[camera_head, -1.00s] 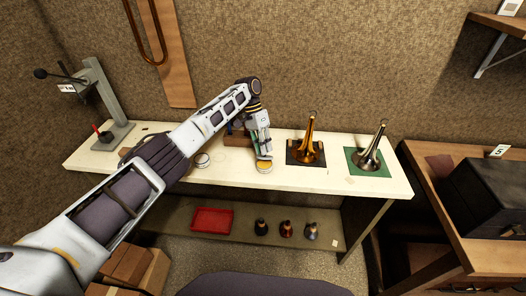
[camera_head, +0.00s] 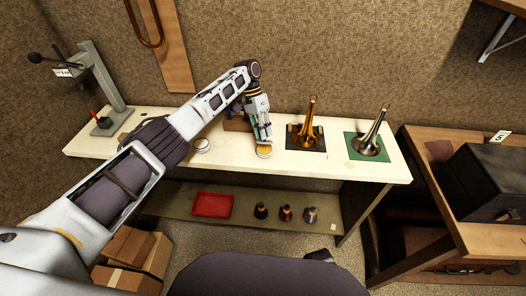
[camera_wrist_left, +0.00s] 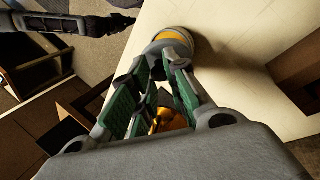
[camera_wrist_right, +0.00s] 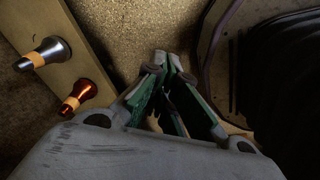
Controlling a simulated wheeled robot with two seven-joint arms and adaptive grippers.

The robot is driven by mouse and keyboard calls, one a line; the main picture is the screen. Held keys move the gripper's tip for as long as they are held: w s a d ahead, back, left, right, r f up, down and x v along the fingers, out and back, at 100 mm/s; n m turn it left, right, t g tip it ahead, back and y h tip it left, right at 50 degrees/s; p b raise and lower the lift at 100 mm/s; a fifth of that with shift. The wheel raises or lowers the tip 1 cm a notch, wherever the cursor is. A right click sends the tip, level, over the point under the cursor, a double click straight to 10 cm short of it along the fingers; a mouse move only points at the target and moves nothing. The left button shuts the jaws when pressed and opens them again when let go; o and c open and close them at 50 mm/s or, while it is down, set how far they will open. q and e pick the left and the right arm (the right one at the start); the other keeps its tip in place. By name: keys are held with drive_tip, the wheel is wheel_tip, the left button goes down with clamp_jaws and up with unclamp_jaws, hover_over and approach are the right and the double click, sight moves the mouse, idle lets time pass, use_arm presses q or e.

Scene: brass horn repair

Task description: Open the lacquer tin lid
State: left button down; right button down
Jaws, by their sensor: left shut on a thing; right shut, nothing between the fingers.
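The lacquer tin (camera_head: 264,152) is a small round tin with a yellow-orange top, upright near the bench's front edge. In the left wrist view the tin (camera_wrist_left: 173,40) shows a yellow band and a grey rim just beyond my fingertips. My left gripper (camera_head: 262,141) comes down onto the tin from above, its green-padded fingers closed together at its edge. In the left wrist view my left gripper (camera_wrist_left: 168,62) partly hides the tin, so the exact contact and the lid's seam cannot be told. My right gripper (camera_wrist_right: 162,57) is shut and empty, away from the bench top.
A brass horn bell (camera_head: 308,125) on a dark mat and a silvery one (camera_head: 371,138) on a green mat (camera_head: 355,154) stand right of the tin. A clear ring (camera_head: 201,146) lies left. Below are a red tray (camera_head: 212,205) and several small cones (camera_head: 286,213).

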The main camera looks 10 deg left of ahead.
use_arm(q)
drive_tip(key=shift+d, duration=0.1)
use_arm(e)
drive_tip(key=w+a+r+n, duration=0.4)
drive_tip(key=w+r, duration=0.3)
drive_tip(key=r, duration=0.3)
drive_tip(key=w+a+r+n, duration=0.5)
drive_tip(key=w+r, duration=0.3)
drive_tip(key=r, duration=0.2)
drive_tip(key=w+a+r+n+t, duration=0.1)
drive_tip(key=a+r+n, duration=0.4)
drive_tip(key=r, duration=0.7)
drive_tip(key=w+a+r+n+t, duration=0.2)
drive_tip(key=a+r+n, duration=0.3)
drive_tip(key=r, duration=0.7)
drive_tip(key=w+a+r+n+t, duration=0.2)
drive_tip(key=a+r+n, duration=0.3)
drive_tip(key=r, duration=0.7)
drive_tip(key=shift+r+n+t, duration=0.2)
drive_tip(key=shift+n+t, duration=0.1)
drive_tip(key=shift+n, duration=0.1)
drive_tip(key=shift+w+f, duration=0.1)
drive_tip(key=shift+w, duration=0.05)
drive_tip(key=shift+x, duration=4.9)
drive_tip(key=shift+w+d, duration=0.1)
drive_tip(key=shift+w, duration=0.05)
